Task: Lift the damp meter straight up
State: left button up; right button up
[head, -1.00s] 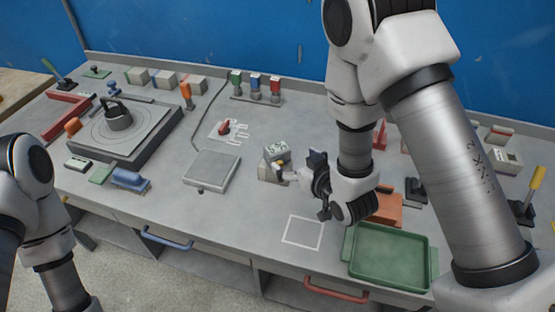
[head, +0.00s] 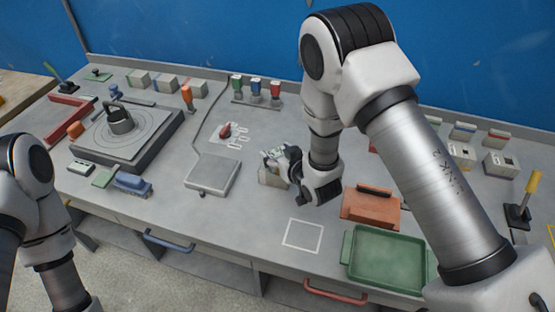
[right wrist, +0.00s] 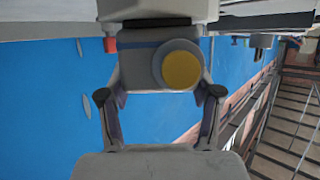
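The damp meter (head: 272,155) is a small grey device with a light face, upright on a grey block (head: 270,176) near the middle of the bench. In the right wrist view its grey body (right wrist: 137,66) carries a round yellow disc. My right gripper (head: 286,164) is at the meter from the right and hides part of it. In the right wrist view my right gripper (right wrist: 161,92) has its fingers spread on either side of the meter; firm contact cannot be made out. My left arm shows at the left edge, but its gripper is out of view.
A green tray (head: 387,286) and an orange-brown box (head: 371,208) lie to the right. A grey plate (head: 212,172) lies to the left of the meter. A white square outline (head: 302,235) marks clear bench in front. The blue wall (head: 230,35) stands behind.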

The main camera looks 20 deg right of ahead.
jog(key=shift+c, duration=1)
